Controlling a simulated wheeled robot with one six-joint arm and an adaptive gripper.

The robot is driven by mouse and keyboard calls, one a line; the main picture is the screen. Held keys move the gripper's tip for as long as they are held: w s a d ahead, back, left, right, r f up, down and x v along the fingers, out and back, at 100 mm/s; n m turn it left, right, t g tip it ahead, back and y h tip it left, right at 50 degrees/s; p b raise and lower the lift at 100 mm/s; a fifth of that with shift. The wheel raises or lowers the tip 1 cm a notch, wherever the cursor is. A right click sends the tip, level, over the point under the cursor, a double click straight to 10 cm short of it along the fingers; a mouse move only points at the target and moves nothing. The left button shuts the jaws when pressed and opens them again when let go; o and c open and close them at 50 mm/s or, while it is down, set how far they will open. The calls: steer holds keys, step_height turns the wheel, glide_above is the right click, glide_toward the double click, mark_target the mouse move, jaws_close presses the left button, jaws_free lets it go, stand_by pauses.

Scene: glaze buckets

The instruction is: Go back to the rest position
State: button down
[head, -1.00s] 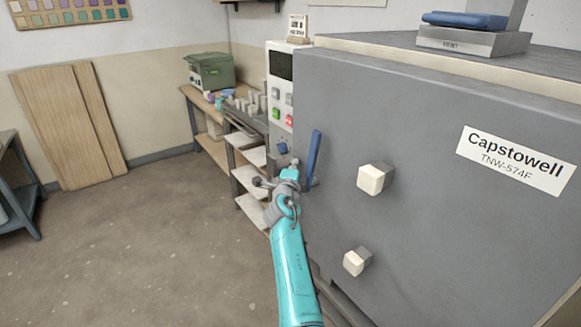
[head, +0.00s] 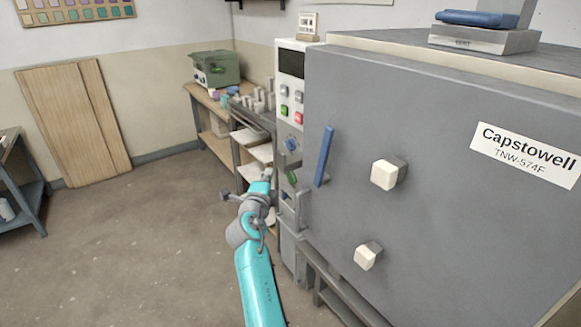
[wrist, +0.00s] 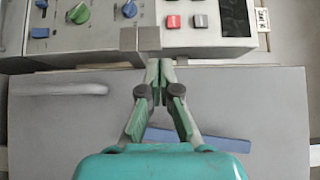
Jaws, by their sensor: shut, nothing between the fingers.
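My gripper (wrist: 154,88) shows in the wrist view with its fingertips together and nothing between them. In that view it is over the front of the grey kiln (wrist: 260,105), with the kiln's blue handle (wrist: 225,143) beyond the fingers and the control panel above. The fingers are too small and hidden to make out there. The door looks closed.
The control panel (head: 291,100) with coloured buttons and knobs stands left of the door. White blocks (head: 385,174) stick out from the door. A bench with a green box (head: 214,69) is behind. Wooden boards (head: 75,125) lean on the wall.

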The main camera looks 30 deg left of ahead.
steer(key=s+d+f+n+g, duration=0.1)
steer(key=d+f+n, duration=0.1)
steer(key=d+f, duration=0.8)
steer(key=s+d+f+n, duration=0.2)
steer(key=d+f, duration=0.7)
steer(key=f, duration=0.1)
steer(key=s+d+f+n+h, duration=0.1)
steer(key=s+d+f, duration=0.3)
steer(key=d, duration=0.3)
steer(key=s+d+f+n, duration=0.2)
steer(key=s+d+f, duration=0.25)
steer(key=d, duration=0.35)
steer(key=s+d+f+n+h, duration=0.1)
steer(key=s+d+f, duration=0.2)
steer(key=s+d, duration=0.3)
steer(key=s+d+n+h, duration=0.2)
steer(key=s+d+n, duration=0.1)
steer(key=s+d, duration=1.4)
steer(key=s+d+r+n+h, duration=0.1)
steer(key=s+d+r, duration=0.2)
steer(key=s+r, duration=0.5)
steer(key=s+d+r+n+h, duration=0.1)
steer(key=s+d+r+h, duration=0.1)
steer(key=s+d+r, duration=0.2)
steer(key=s+r, duration=0.3)
steer(key=s, duration=0.4)
steer(key=shift+d+r+g+h, duration=0.2)
steer(key=shift+r+g+h, duration=0.1)
steer(key=shift+r, duration=0.05)
